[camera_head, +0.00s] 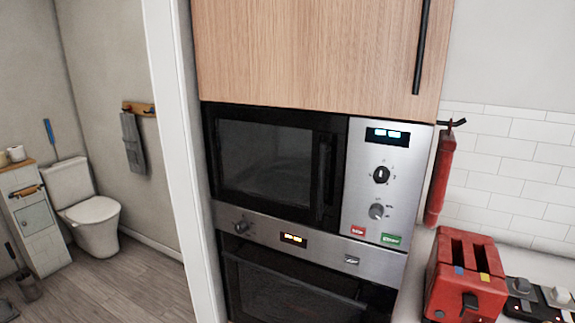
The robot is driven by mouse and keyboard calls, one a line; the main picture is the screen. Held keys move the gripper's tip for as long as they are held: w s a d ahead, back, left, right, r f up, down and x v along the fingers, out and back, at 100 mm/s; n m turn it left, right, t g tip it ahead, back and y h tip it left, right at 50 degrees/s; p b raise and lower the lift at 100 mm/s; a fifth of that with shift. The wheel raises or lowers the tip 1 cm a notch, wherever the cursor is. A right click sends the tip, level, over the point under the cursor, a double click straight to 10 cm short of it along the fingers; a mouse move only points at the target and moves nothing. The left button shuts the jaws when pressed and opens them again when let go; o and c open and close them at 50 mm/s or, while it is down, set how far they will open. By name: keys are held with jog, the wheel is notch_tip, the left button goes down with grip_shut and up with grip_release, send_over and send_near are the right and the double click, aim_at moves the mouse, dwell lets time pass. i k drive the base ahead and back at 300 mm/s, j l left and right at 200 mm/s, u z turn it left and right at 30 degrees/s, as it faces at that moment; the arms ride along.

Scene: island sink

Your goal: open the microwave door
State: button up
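The microwave (384,180) is built into a wooden cabinet, above an oven. Its dark glass door (262,160) is on the left and looks shut. A black vertical handle (325,175) runs along the door's right edge. Right of the handle is a silver control panel with a lit display, two dials, a red button and a green button. My gripper is not in view.
The oven (295,285) below has a knob and a lit display. A red toaster (466,276) stands on the counter at the lower right, with a red object hanging above it (440,180). A wooden cupboard door (315,50) is above. A toilet (90,208) stands left beyond a white wall edge.

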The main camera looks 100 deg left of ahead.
aim_at(329, 132)
jog(key=u, duration=3.6)
jog(key=j+u, duration=0.1)
jog(key=j, duration=0.2)
jog(key=k, duration=0.05)
